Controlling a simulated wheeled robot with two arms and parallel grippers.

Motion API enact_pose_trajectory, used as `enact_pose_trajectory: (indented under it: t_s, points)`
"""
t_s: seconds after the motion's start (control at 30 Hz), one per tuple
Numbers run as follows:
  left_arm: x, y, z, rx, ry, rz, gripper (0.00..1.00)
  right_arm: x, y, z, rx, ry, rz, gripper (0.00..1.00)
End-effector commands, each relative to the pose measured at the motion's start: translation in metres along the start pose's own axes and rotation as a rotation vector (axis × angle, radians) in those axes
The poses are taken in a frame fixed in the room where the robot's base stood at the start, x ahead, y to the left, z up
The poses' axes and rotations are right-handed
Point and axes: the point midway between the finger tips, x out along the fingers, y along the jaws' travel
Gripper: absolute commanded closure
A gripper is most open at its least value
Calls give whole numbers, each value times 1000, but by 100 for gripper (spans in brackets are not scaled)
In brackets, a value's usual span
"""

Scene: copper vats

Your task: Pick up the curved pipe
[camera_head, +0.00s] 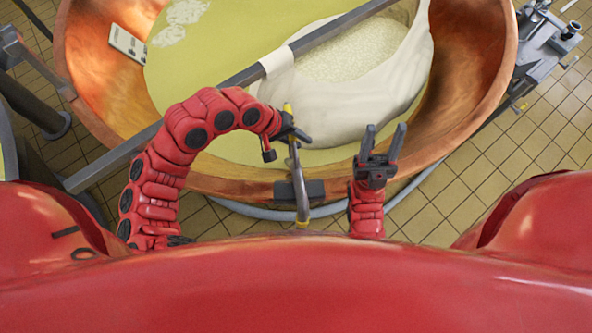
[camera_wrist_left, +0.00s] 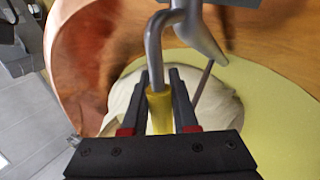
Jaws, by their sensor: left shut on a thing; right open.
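The curved pipe (camera_head: 299,181) is a grey metal tube with a yellow upper end, seen over the near rim of the copper vat in the head view. My left gripper (camera_head: 289,127) is shut on it near the yellow end. In the left wrist view the pipe's yellow section (camera_wrist_left: 160,110) sits between the two dark fingers of the left gripper (camera_wrist_left: 163,100), and the grey part bends beyond it. My right gripper (camera_head: 381,150) is open and empty, to the right of the pipe, with its fingers pointing at the vat. The pipe's lower end is close to my red body.
The copper vat (camera_head: 480,110) holds yellowish liquid and a white cloth (camera_head: 392,95) with curd. A metal bar (camera_head: 335,27) crosses over the vat. A dark block (camera_head: 316,190) sits at the near rim, beside the pipe. Metal equipment (camera_head: 545,50) stands at the right on a tiled floor.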

Motion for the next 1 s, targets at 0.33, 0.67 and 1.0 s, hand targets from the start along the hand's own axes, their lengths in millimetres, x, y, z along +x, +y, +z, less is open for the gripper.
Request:
enact_pose_trajectory:
  t_s: [0.33, 0.67, 1.0]
  points:
    - [-8, 7, 0, 3, -2, 4, 100, -1, 0, 0, 0, 0, 0, 49]
    - [-56, 38, -2, 8, 9, 8, 100, -5, 0, 1, 0, 0, 0, 49]
    - [-112, 73, -2, 4, 5, 1, 100, -3, 0, 0, 0, 0, 0, 49]
